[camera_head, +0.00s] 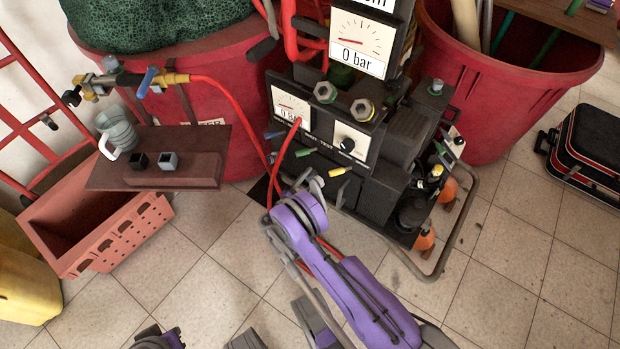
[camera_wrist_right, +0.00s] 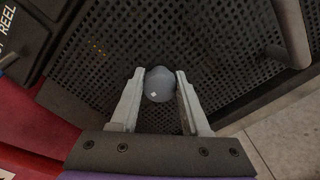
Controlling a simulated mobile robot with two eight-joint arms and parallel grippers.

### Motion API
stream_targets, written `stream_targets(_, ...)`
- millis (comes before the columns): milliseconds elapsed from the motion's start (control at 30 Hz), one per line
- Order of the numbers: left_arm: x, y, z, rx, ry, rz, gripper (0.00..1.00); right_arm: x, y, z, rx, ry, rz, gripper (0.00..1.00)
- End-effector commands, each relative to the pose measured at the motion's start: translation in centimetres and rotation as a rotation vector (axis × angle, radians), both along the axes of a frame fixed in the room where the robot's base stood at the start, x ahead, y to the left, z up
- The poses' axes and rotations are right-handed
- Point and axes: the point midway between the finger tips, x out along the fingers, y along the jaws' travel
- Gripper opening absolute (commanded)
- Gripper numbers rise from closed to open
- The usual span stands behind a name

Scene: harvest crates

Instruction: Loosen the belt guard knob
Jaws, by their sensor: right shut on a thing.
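The belt guard knob (camera_wrist_right: 158,84) is a round grey knob in the right wrist view. It sits in front of a dark perforated guard (camera_wrist_right: 215,50). The two pale fingers of my right gripper (camera_wrist_right: 160,74) are shut on it, one on each side. In the head view my right gripper (camera_head: 312,183) reaches to the lower front of the dark machine (camera_head: 375,150), and the knob cannot be made out there.
A red hose runs down the machine's left side beside my right arm. A brown shelf (camera_head: 110,172) holds a grey mug (camera_head: 117,130) and two small cubes. Red tubs stand behind, a salmon crate (camera_head: 105,240) at left, and a black case (camera_head: 590,145) at right.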

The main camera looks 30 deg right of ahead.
Motion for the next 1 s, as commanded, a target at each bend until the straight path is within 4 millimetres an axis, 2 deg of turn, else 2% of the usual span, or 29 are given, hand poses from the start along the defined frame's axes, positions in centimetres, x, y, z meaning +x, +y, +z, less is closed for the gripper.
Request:
stream_targets(400, -0.01, 0.00, 0.02, 0.000, 0.000, 0.000, 0.00, 0.10, -0.17, 0.12, -0.076, 0.178, -0.001, 0.00)
stream_targets(967, -0.01, 0.00, 0.02, 0.000, 0.000, 0.000, 0.00, 0.13, -0.24, 0.16, -0.087, 0.203, -0.001, 0.00)
stream_targets(1000, -0.01, 0.00, 0.02, 0.000, 0.000, 0.000, 0.00, 0.13, -0.24, 0.16, -0.087, 0.203, -0.001, 0.51)
